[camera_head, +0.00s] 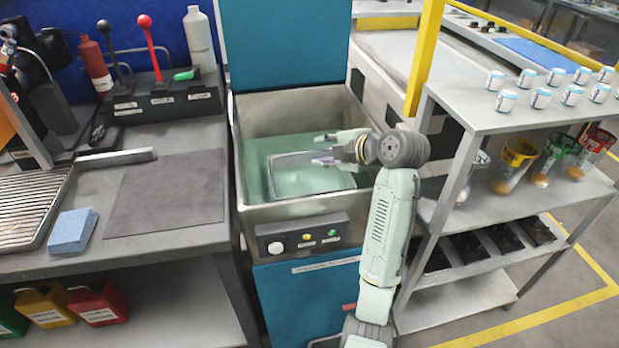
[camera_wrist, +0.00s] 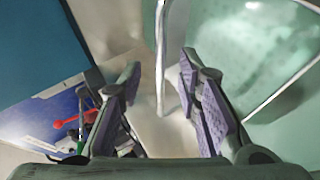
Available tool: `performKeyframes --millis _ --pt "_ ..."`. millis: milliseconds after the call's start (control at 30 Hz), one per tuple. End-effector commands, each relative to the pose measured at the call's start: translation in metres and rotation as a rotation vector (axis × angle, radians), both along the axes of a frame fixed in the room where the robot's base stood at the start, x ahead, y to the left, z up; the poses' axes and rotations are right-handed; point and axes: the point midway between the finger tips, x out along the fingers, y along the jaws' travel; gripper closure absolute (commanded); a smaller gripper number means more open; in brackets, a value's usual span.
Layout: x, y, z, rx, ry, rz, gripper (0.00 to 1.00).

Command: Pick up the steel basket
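The steel basket (camera_head: 271,178) sits low in the green liquid of the steel tank (camera_head: 240,125); its rectangular rim shows in the head view. My gripper (camera_head: 318,150) is above the basket's far right part, fingers pointing left. In the wrist view, my gripper (camera_wrist: 160,75) is open, its purple-padded fingers apart. A thin pale upright strip stands between the fingers, apart from both pads; I cannot tell whether it is the basket's handle or a tank edge. A pale rim line crosses the green liquid at the right of the wrist view.
On the right, a shelf rack (camera_head: 470,110) holds white jars and colored-rim cups. A yellow post (camera_head: 424,60) stands behind my arm.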

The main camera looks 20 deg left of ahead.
Motion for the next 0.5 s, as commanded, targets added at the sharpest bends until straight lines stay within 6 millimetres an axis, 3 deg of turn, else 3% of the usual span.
performKeyframes --millis 267,500 --pt "0.0021 0.0036 -0.0032 -0.001 -0.001 0.000 0.69" --pt "0.0020 0.0034 -0.0030 -0.001 -0.001 0.000 0.84"
